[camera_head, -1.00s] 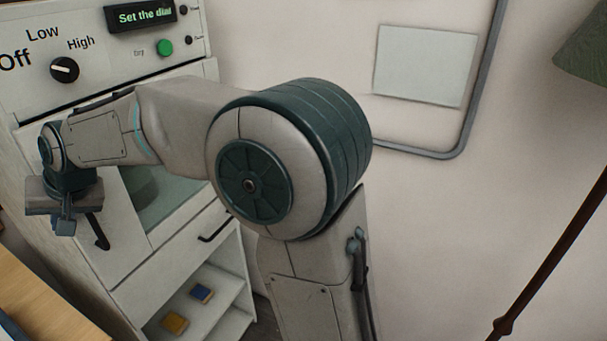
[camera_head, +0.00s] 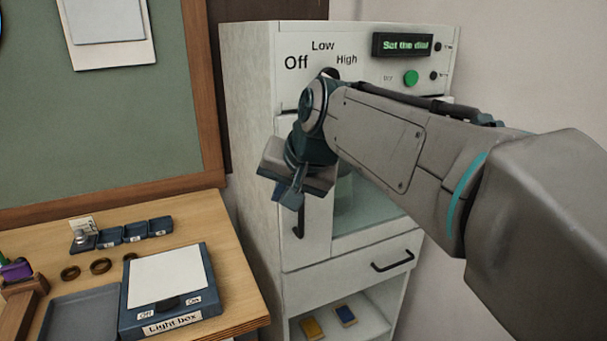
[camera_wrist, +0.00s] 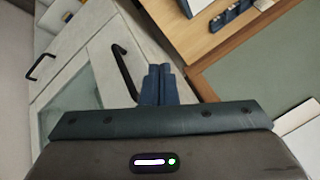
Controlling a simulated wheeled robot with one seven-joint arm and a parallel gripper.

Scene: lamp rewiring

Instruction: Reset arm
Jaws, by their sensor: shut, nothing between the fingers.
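My gripper (camera_head: 288,194) hangs in front of the upper left of a white cabinet, beside its door, with its fingers together and empty. In the wrist view the blue fingers (camera_wrist: 159,85) lie side by side. My arm reaches in from the right in the head view and covers part of the cabinet front. Nothing is held, and I cannot see the fingers touching anything.
The white cabinet (camera_head: 250,140) has a dial, a green button (camera_head: 411,78), a display reading "Set the dial", a glass door and a drawer handle (camera_head: 393,262). A wooden desk (camera_head: 228,290) at left bears a light box (camera_head: 170,290), a grey tray (camera_head: 82,318), small bins and rings. A green board (camera_head: 100,140) hangs behind.

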